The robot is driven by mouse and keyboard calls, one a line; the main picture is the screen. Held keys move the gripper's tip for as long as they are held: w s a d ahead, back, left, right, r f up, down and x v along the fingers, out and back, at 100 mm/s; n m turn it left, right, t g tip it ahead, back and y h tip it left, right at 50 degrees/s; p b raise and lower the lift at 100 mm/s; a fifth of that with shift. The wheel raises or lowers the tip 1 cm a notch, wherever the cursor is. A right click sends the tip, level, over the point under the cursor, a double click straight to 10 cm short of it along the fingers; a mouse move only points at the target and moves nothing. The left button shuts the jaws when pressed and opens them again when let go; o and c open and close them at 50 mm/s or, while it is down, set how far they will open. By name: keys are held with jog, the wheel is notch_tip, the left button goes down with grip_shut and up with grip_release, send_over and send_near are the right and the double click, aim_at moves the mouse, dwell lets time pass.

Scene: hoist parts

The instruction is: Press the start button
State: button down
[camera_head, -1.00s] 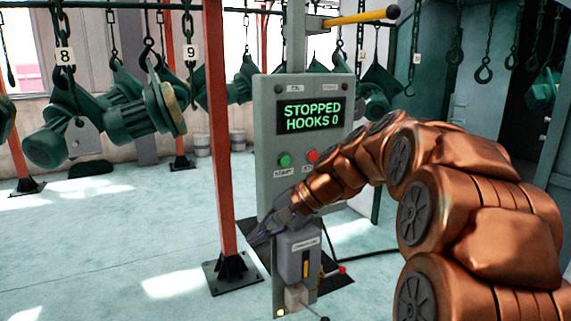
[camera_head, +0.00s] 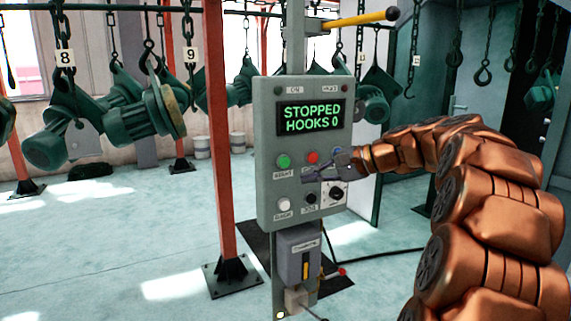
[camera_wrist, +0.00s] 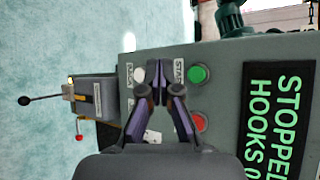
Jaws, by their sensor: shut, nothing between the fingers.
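The green start button (camera_head: 283,161) is on the grey control panel (camera_head: 264,130), left of the red button (camera_head: 312,157), with a START label below it. The panel's screen (camera_head: 310,117) reads STOPPED, HOOKS 0. My gripper (camera_head: 310,175) is shut and empty, in front of the panel just below the red button and to the right of the start button. In the wrist view, the start button (camera_wrist: 200,73) shows uncovered, to the right of the fingertips (camera_wrist: 165,92). The fingers partly cover the red button there. I cannot tell the gap between the fingertips and the panel.
Below are a white button (camera_head: 284,205), a black button (camera_head: 311,198) and a black knob (camera_head: 336,193). A grey box with a yellow handle (camera_head: 305,268) hangs under the panel. A red post (camera_head: 222,150) stands to the left. Green parts (camera_head: 150,115) hang from numbered hooks behind.

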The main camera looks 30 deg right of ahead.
aim_at(285, 162)
jog(key=shift+w+d+p, duration=0.2)
jog(key=shift+w+p, duration=0.4)
jog(key=shift+w, duration=1.55)
jog(key=shift+w+d+p, duration=0.15)
jog(key=shift+w+p, duration=0.45)
jog(key=shift+w, duration=1.55)
jog(key=shift+w+p, duration=0.3)
jog(key=shift+w, duration=0.1)
